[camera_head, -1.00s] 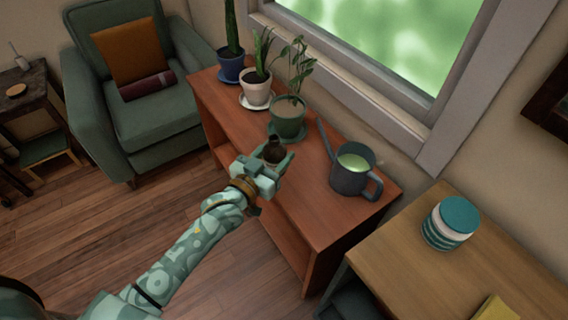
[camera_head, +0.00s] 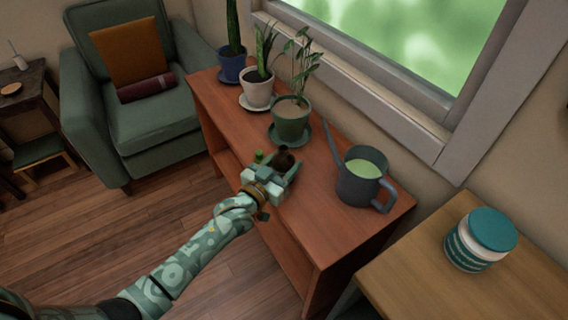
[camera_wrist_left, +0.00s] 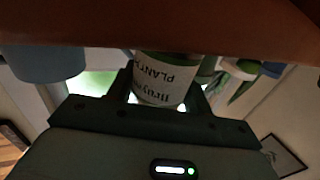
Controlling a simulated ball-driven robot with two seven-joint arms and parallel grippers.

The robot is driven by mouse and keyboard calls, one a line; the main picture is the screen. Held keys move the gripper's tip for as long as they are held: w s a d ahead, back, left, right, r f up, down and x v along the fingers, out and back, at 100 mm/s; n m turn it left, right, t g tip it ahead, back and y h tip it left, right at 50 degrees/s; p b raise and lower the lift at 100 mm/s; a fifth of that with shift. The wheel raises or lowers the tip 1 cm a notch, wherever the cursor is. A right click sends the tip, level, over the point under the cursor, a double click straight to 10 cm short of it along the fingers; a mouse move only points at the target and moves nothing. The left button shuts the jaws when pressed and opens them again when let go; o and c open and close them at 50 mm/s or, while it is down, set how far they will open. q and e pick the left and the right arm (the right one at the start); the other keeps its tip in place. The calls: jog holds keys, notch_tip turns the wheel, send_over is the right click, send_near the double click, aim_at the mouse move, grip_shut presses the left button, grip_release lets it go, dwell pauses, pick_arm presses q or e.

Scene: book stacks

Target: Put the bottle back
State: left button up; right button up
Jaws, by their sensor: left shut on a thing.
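The bottle (camera_head: 283,159) shows in the head view as a small dark-topped shape over the brown wooden shelf, in front of the nearest potted plant. My left gripper (camera_head: 280,168) is shut on it. In the left wrist view the bottle (camera_wrist_left: 165,78) shows a white label with upside-down print reading "PLANT", between the two fingers. I cannot tell whether the bottle touches the shelf top. My right gripper is not in view.
On the shelf (camera_head: 325,213) stand several potted plants, the nearest in a green pot (camera_head: 291,120), and a grey watering can (camera_head: 362,181) to the right. A striped jar (camera_head: 480,240) stands on a side table. A green armchair (camera_head: 150,125) is at the left.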

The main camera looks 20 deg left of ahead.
pick_arm(q)
jog(key=shift+f, duration=0.15)
jog(key=o, duration=1.2)
jog(key=shift+c, duration=0.2)
